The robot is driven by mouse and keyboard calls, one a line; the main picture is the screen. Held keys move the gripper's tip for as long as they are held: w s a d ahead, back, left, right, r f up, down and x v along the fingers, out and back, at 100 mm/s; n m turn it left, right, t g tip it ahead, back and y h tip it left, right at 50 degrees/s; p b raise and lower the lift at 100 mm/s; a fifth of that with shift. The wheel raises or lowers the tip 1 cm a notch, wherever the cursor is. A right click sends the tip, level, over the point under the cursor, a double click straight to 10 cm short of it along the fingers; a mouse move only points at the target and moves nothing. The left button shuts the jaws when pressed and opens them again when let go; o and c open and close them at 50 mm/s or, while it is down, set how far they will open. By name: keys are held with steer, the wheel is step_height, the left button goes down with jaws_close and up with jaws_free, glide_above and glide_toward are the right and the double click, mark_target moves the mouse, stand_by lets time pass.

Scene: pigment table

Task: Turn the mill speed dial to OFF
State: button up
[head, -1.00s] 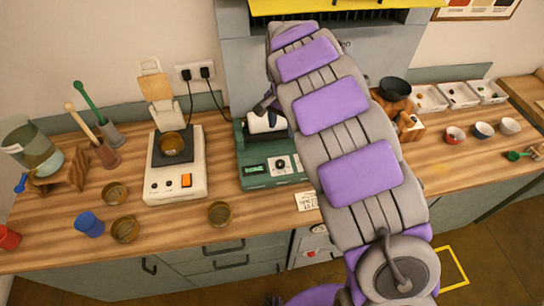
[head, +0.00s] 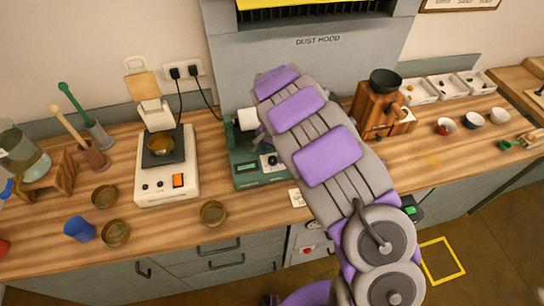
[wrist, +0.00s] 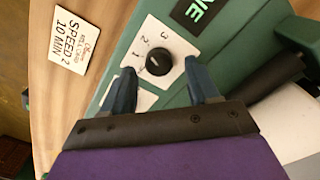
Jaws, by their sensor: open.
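The green mill (head: 243,150) stands on the counter with a white jar (head: 247,119) on top. Its black speed dial (head: 269,161) sits on a white plate on the front, just left of my arm. In the wrist view the dial (wrist: 158,62) is close up, with the numbers 1, 2 and 3 around it. I cannot tell its exact setting, and I see no OFF mark. My gripper (wrist: 159,74) is open, one finger on each side of the dial, with gaps showing in the picture. In the head view my arm hides most of the gripper.
A speed card (head: 297,198) lies before the mill; it reads SPEED 2, 10 MIN in the wrist view (wrist: 76,47). A white hotplate (head: 165,185) stands to the left, a wooden grinder (head: 375,105) to the right. A small bowl (head: 213,212) sits on the counter nearby.

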steer(key=shift+f, duration=1)
steer(key=c, duration=1)
